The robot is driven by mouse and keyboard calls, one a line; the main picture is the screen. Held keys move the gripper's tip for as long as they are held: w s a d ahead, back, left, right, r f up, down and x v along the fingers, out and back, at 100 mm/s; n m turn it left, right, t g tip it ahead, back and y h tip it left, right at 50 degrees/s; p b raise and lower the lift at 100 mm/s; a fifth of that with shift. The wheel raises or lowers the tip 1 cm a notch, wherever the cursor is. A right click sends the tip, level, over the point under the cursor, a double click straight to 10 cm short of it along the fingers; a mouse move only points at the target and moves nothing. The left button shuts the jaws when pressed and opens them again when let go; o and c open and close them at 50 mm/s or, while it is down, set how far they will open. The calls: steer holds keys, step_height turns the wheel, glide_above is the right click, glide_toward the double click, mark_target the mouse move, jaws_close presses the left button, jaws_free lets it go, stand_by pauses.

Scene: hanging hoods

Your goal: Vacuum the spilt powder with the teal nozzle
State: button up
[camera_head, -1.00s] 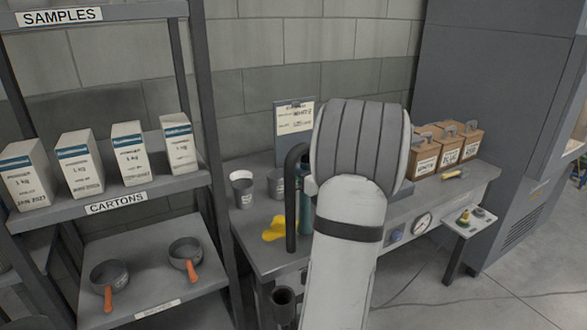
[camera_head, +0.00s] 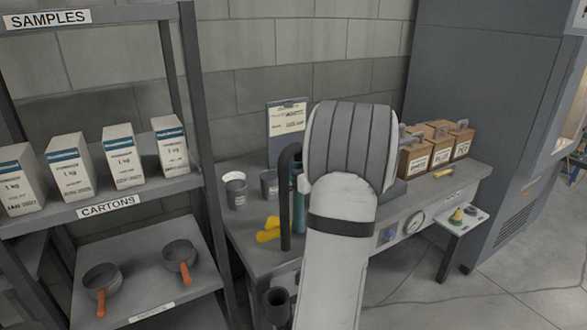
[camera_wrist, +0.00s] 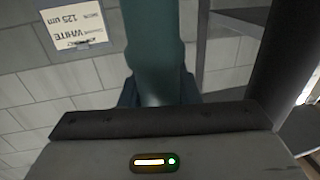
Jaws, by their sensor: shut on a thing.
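The teal nozzle (camera_wrist: 152,45) fills the middle of the wrist view, and my gripper (camera_wrist: 158,97) is shut on it. In the head view a thin strip of the teal nozzle (camera_head: 299,207) shows beside my arm, next to an upright black hose (camera_head: 286,200) that bends over at the top. My arm hides the gripper there. A yellow patch (camera_head: 267,235), which looks like the spilt powder, lies on the grey bench (camera_head: 245,252) just left of the hose. The nozzle's tip is hidden, so I cannot tell whether it touches the bench.
Two grey cups (camera_head: 236,190) stand behind the powder. A clipboard (camera_head: 287,130) leans at the wall. Labelled brown boxes (camera_head: 416,160) stand on the bench's right. A shelf rack (camera_head: 205,150) with cartons (camera_head: 122,155) and pans (camera_head: 102,280) is at left. A dark open holder (camera_head: 277,305) hangs below the bench front.

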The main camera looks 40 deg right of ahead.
steer(key=shift+w+d, duration=0.2)
steer(key=shift+w, duration=0.7)
steer(key=shift+w+d, duration=0.2)
steer(key=shift+w, duration=0.65)
steer(key=shift+a, duration=0.1)
steer(key=w+a+b, duration=0.2)
steer(key=a, duration=0.6)
steer(key=shift+a, duration=0.4)
steer(key=shift+w+d, duration=0.1)
stand_by(0.5)
steer(key=w+d+p, duration=0.1)
steer(key=w+d, duration=0.2)
steer(key=d, duration=0.2)
steer(key=shift+w+d, duration=0.15)
steer(key=shift+d, duration=0.05)
stand_by(0.6)
steer(key=shift+r, duration=0.15)
stand_by(0.8)
step_height(320, 180, up, 7)
steer(key=p, duration=0.5)
steer(key=shift+p, duration=0.3)
stand_by(0.6)
